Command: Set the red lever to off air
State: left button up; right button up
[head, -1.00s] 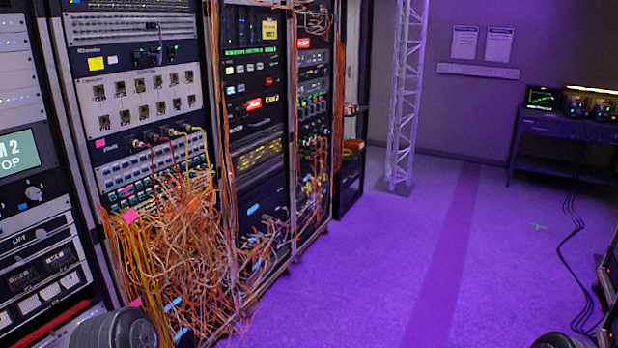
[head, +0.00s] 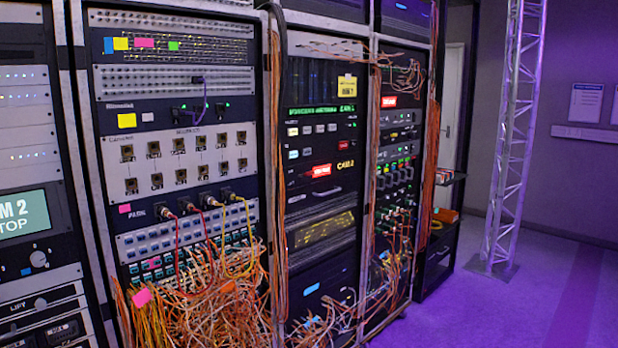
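I cannot make out a red lever in the head view. The equipment racks fill the left and middle, with a patch panel (head: 180,158) of dark sockets and a dark rack unit (head: 320,130) with small buttons and a lit red label (head: 321,170). Another lit red label (head: 389,101) sits on the rack further right. A screen (head: 22,214) at the left edge reads "M 2" and "TOP". Neither of my grippers is in view.
Tangled orange cables (head: 215,305) spill from the lower front of the racks. A white lattice truss (head: 515,130) stands on the floor to the right. Purple-lit floor (head: 480,315) is open at the lower right. Papers (head: 587,102) hang on the back wall.

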aim_at(310, 173)
jog(key=i+l, duration=0.7)
jog(key=l, duration=0.15)
jog(key=i+l+u, duration=0.1)
jog(key=i+l, duration=0.55)
jog(key=l, duration=0.2)
jog(key=i+l+u, duration=0.1)
jog(key=i+l, duration=0.2)
jog(key=l, duration=0.15)
jog(key=i+l, duration=0.65)
jog(key=l, duration=0.3)
jog(key=u, duration=0.05)
